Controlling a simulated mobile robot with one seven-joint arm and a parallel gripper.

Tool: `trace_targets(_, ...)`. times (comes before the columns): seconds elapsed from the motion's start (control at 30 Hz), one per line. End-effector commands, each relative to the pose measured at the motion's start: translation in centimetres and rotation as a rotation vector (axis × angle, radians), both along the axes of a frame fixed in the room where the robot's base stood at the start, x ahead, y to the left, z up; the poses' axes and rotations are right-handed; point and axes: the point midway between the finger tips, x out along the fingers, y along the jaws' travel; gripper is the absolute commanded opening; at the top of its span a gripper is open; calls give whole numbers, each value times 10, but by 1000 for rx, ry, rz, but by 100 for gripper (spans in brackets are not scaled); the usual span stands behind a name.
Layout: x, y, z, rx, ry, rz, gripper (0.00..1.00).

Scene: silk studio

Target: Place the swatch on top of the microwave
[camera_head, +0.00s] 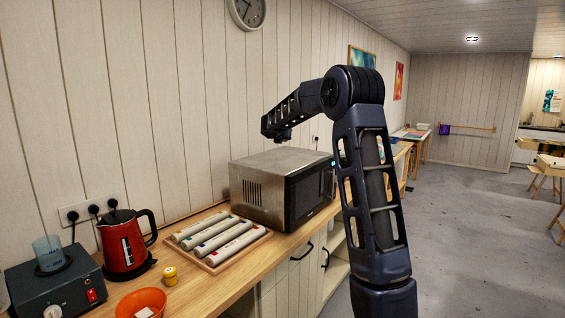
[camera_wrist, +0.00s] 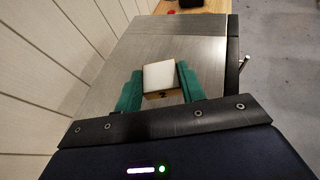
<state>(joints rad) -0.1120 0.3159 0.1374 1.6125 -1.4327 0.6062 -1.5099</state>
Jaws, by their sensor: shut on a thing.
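The swatch (camera_wrist: 159,76) is a small block with a white top face and a tan edge bearing a dark mark. In the wrist view my gripper (camera_wrist: 160,85) is shut on it, with one green finger at each side. The microwave (camera_head: 268,190) is a steel box with a dark front, standing on the wooden counter. Its brushed top (camera_wrist: 195,45) spreads behind and around the swatch in the wrist view. In the head view my gripper (camera_head: 283,137) is above the microwave's top, with a visible gap. I cannot make out the swatch there.
A tray (camera_head: 262,239) of several rolls lies in front of the microwave.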

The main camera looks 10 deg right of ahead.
Motion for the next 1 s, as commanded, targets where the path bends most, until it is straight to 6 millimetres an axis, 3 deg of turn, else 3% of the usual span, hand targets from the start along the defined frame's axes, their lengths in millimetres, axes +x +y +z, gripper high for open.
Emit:
trace_targets(0.1,0,0,-27,-1,3,1,18)
trace_targets(0.3,0,0,-62,-1,2,2,18)
trace_targets(0.53,0,0,-77,-1,0,0,18)
trace_targets(0.8,0,1,-111,0,0,1,18)
trace_targets(1.0,0,1,-115,0,-1,1,18)
